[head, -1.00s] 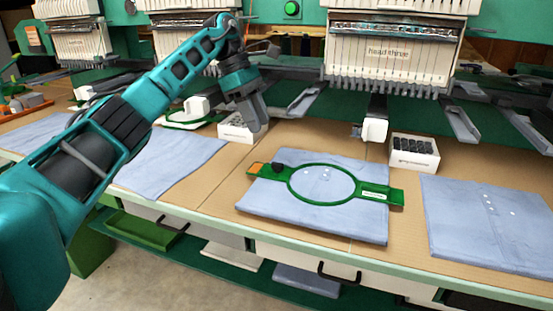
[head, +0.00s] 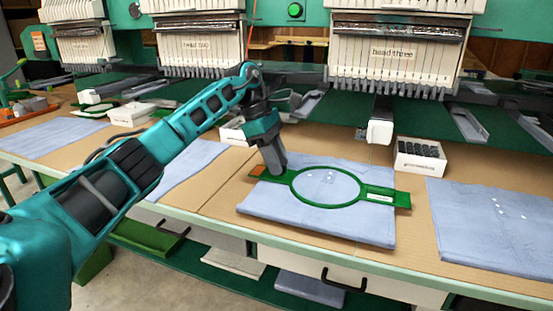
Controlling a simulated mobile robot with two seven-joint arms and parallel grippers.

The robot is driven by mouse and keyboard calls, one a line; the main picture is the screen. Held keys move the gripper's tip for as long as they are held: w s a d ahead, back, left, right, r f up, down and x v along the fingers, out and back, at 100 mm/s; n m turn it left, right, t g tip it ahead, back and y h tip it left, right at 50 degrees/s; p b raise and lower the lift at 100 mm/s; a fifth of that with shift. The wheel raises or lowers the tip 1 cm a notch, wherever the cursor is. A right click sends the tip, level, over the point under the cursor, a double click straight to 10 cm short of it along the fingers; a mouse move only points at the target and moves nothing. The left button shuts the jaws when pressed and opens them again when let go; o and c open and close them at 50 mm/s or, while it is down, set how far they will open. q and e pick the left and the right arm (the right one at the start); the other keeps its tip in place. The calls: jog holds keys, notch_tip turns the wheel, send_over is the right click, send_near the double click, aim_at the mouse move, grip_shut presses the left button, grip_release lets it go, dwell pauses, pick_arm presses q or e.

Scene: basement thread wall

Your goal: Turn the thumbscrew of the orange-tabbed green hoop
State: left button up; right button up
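The green hoop (head: 402,199) lies flat on a folded light-blue cloth (head: 340,228). Its orange tab (head: 257,171) is at its left end, and a white label is on its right arm. My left gripper (head: 275,168) points down at the left end of the hoop, just right of the orange tab. Its fingers cover the spot of the dark thumbscrew, which is hidden now. I cannot tell whether the fingers touch the thumbscrew or how far apart they are. My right gripper is not in view.
Embroidery heads, among them head three (head: 393,50), hang over the table's back. A white box of dark spools (head: 420,160) stands behind right of the hoop. Another white box (head: 232,134) is behind my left gripper. More folded cloths (head: 490,235) lie on both sides.

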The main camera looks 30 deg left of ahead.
pick_arm(q)
grip_shut()
dwell(0.3)
